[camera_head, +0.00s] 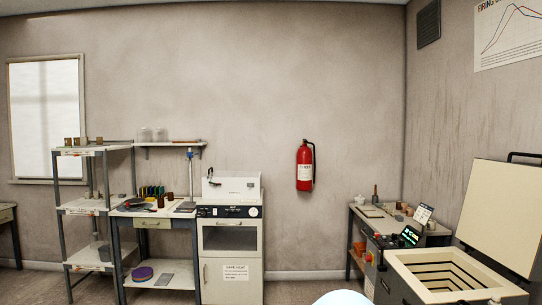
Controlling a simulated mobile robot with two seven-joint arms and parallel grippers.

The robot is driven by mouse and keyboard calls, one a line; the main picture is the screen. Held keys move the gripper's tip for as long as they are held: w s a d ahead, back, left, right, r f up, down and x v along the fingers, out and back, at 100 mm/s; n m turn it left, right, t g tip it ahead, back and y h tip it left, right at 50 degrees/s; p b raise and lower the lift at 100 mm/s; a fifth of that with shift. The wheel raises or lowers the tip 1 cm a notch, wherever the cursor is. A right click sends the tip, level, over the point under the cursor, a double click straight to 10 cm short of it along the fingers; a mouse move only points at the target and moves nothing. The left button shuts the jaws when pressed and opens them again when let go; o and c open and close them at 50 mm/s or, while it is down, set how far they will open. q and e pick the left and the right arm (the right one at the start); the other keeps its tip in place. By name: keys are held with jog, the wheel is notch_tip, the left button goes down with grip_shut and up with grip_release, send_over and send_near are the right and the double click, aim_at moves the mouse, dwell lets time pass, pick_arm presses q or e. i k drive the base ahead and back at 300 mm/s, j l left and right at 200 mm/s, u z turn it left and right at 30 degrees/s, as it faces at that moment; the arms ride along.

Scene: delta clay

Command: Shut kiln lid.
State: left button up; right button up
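The kiln (398,268) stands at the lower right, with a pale rim and a stepped, lined chamber visible from above. Its lid (501,216) is raised, a cream panel tilted up at the back right of the chamber. A dark handle (524,156) sits at the lid's top edge and is partly cut off by the picture's right edge. A control panel (410,236) with a lit green display is at the kiln's left. Neither of my grippers is in view.
A side table (352,239) with small items stands behind the kiln. A white cabinet (249,270), a worktable (119,221) and a shelf rack (68,208) line the back wall. A red extinguisher (305,168) hangs there. The floor left of the kiln looks clear.

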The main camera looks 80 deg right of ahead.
aim_at(500, 215)
jog(key=k+l+z, duration=0.1)
jog(key=z, duration=1.35)
jog(key=l+z, duration=0.45)
jog(key=z, duration=0.25)
jog(key=i+l+z, duration=0.1)
jog(key=z, duration=0.25)
jog(key=i+l+z, duration=0.1)
jog(key=l+z, duration=0.15)
jog(key=i+l+z, duration=0.35)
jog(key=l+z, duration=0.15)
jog(key=l, duration=0.15)
jog(key=i+l+z, duration=0.4)
jog(key=i+l, duration=0.6)
jog(key=i, duration=0.15)
jog(key=i+l, duration=0.35)
jog(key=i, duration=0.1)
